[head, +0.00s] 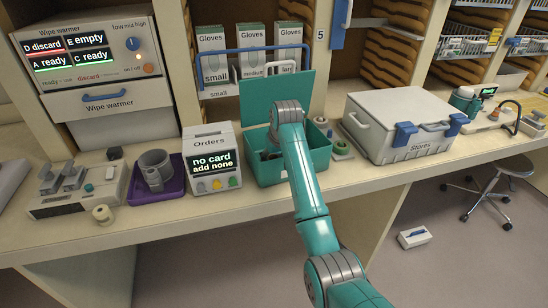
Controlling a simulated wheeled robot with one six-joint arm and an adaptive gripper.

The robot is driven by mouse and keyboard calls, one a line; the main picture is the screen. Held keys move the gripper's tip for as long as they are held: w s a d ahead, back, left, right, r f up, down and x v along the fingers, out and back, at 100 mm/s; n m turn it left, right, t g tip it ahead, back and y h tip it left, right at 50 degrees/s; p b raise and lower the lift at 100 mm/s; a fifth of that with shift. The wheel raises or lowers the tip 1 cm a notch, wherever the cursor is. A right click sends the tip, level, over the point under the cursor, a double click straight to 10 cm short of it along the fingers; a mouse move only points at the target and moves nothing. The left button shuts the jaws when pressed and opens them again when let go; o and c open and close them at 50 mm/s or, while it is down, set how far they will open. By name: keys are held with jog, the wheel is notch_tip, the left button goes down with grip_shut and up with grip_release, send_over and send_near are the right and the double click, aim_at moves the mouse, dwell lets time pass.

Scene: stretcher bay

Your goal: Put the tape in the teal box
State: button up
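The teal box (316,156) stands on the counter with its lid (256,100) raised at the back. My arm reaches over it, and its wrist hides much of the inside. Dark shapes show inside the box left of my arm; I cannot tell whether they are my gripper or contents. My gripper's fingers cannot be made out. A white and green roll (341,148), which may be tape, lies on the counter just right of the box. A small cream roll (103,214) stands at the counter's front left; I cannot tell which roll is the tape.
The Orders unit (213,145) is close left of the box, then a purple tray (172,189) with a grey jug. The white Stores case (400,110) stands to the right. Glove boxes (212,45) are on a shelf behind. A narrow counter strip in front is clear.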

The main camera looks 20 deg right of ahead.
jog(key=o, duration=1)
jog(key=shift+f, duration=0.1)
jog(key=v, duration=1.2)
